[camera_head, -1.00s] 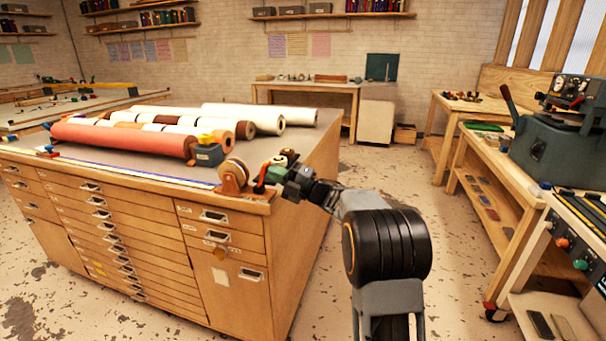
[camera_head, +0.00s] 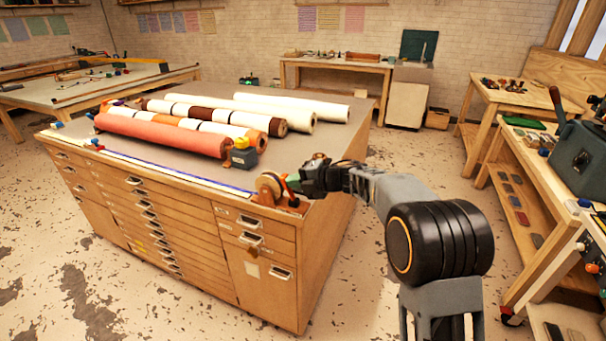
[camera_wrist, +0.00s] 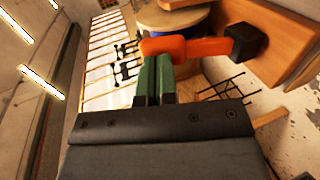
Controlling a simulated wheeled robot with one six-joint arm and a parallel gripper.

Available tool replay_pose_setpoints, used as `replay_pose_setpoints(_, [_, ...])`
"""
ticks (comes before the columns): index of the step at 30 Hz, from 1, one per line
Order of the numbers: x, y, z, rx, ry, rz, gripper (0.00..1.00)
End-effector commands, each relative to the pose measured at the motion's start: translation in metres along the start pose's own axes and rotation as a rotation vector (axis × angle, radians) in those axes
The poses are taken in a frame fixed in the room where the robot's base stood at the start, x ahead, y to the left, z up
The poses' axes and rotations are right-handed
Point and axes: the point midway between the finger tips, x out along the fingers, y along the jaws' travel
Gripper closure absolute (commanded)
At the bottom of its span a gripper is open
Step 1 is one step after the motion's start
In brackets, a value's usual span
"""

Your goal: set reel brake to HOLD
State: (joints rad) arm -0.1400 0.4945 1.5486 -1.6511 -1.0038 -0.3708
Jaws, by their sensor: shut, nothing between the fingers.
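The reel (camera_head: 268,187) stands on a wooden bracket at the near right corner of the drawer cabinet. Its brake lever (camera_wrist: 190,47) is orange-red with a black end, and it lies across the upper wrist view. In the head view the lever (camera_head: 287,190) shows as a small red piece beside the reel. My gripper (camera_wrist: 155,60) has green fingers, side by side and shut. Their tips meet the lever's edge in the wrist view, but I cannot tell whether they touch. In the head view my gripper (camera_head: 300,183) is just right of the reel. I cannot read any HOLD mark.
The cabinet top (camera_head: 340,165) carries several rolls, with a red roll (camera_head: 160,134) nearest and a dark blue-grey block with yellow (camera_head: 242,152) at its end. A workbench (camera_head: 530,160) with a grey machine (camera_head: 580,155) stands at the right. Floor is open between.

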Motion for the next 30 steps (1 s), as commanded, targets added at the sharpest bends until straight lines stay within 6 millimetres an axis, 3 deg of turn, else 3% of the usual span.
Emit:
replay_pose_setpoints(22, [0.003,0.002,0.000,-0.001,0.000,0.002,1.00])
replay_pose_setpoints(26, [-0.006,0.004,0.000,-0.001,0.001,0.003,1.00])
replay_pose_setpoints(30, [-0.028,0.008,0.000,-0.002,0.004,0.003,1.00])
